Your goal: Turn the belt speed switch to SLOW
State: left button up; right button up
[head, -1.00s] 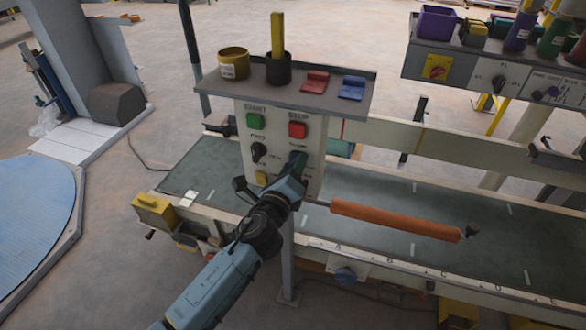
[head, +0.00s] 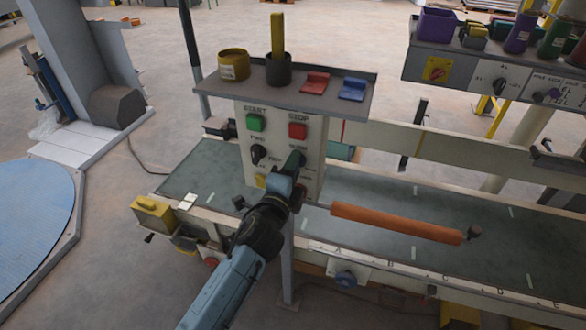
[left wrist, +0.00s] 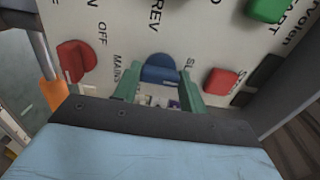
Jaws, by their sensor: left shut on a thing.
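In the head view my left gripper (head: 296,162) is at the panel below the red STOP button (head: 297,131) and covers most of the knob. The knob's exact pointing direction is hard to read. My right gripper is not in view.
The green START button (head: 254,123) and black FWD/REV switch (head: 258,154) are on the panel's left side. A red knob (left wrist: 76,62) marked MAINS is beside the blue one. An orange roller (head: 395,222) lies over the belt (head: 350,190).

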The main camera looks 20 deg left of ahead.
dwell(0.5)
pick_arm(q)
jog(key=o, duration=1)
jog(key=shift+s, duration=0.1)
jog(key=s+b, duration=0.1)
jog(key=s, duration=1.2)
jog(key=shift+s+a, duration=0.15)
jog(key=shift+a, duration=0.05)
